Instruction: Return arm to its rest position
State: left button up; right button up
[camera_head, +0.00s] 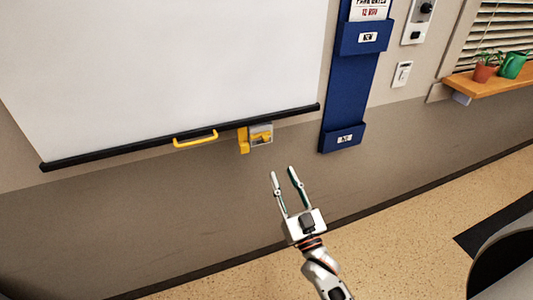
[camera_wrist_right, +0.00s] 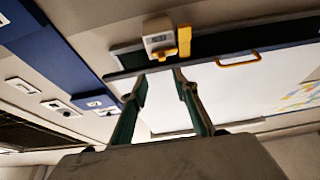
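My right gripper (camera_head: 282,173) reaches up from the lower middle of the head view. Its two fingers are apart with nothing between them. It is below and a little right of a small grey and yellow latch box (camera_head: 261,135) on the wall, apart from it in the picture. In the right wrist view the gripper's fingers (camera_wrist_right: 160,78) also stand apart and empty, with the latch box (camera_wrist_right: 158,42) beyond them. My left gripper is not in view.
A white pull-down screen (camera_head: 165,70) with a black bottom bar and a yellow handle (camera_head: 195,139) covers the wall at left. A blue wall pocket (camera_head: 350,85) hangs right of it. A wooden shelf (camera_head: 490,82) holds a potted plant (camera_head: 484,70) and a green watering can (camera_head: 512,66).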

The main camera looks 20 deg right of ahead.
jog(key=s+a+f+n+g+y, duration=0.1)
jog(key=s+f+g, duration=0.4)
jog(key=s+f, duration=0.5)
jog(key=s+a+f+n+g+y, duration=0.1)
jog(key=s+a+f+n+g, duration=0.2)
jog(key=s+f+g, duration=0.3)
jog(key=s+f, duration=0.4)
jog(key=f, duration=0.2)
jog(key=shift+s+f+g, duration=0.2)
jog(key=shift+s+g, duration=0.05)
jog(key=shift+g, duration=0.05)
jog(key=shift+d, duration=0.1)
dwell(0.4)
